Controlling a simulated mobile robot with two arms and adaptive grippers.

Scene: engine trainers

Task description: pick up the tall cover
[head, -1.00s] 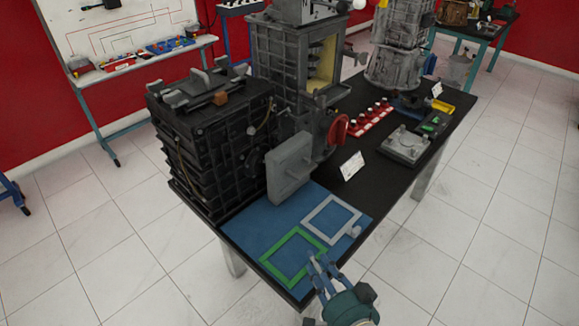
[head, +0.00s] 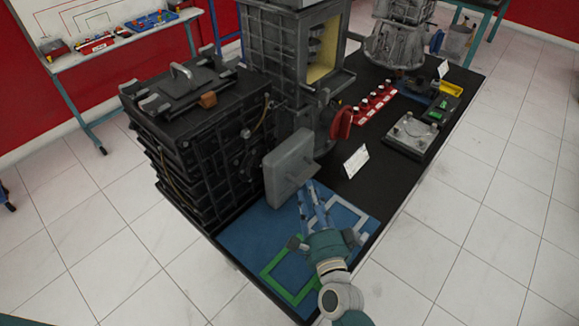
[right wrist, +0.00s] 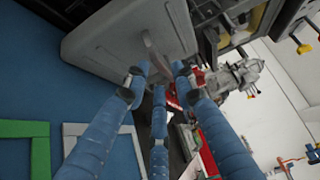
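The tall cover (head: 287,168) is a grey upright plate with a rounded-corner face, standing on the blue mat (head: 240,236) against the dark engine block. In the right wrist view the cover (right wrist: 105,45) fills the top, with a fin-like handle (right wrist: 154,50) sticking out. My right gripper (head: 312,192) is just in front of the cover's lower right side. In the right wrist view its blue fingers (right wrist: 158,78) are spread, with the handle just beyond their tips; contact is not clear. My left gripper is not in view.
A green frame (head: 282,268) and a light grey frame (head: 357,219) lie flat on the mat, partly under my right arm. The dark engine block (head: 205,135) stands left of the cover. A white card (head: 356,161) and a red round part (head: 342,122) are to the right.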

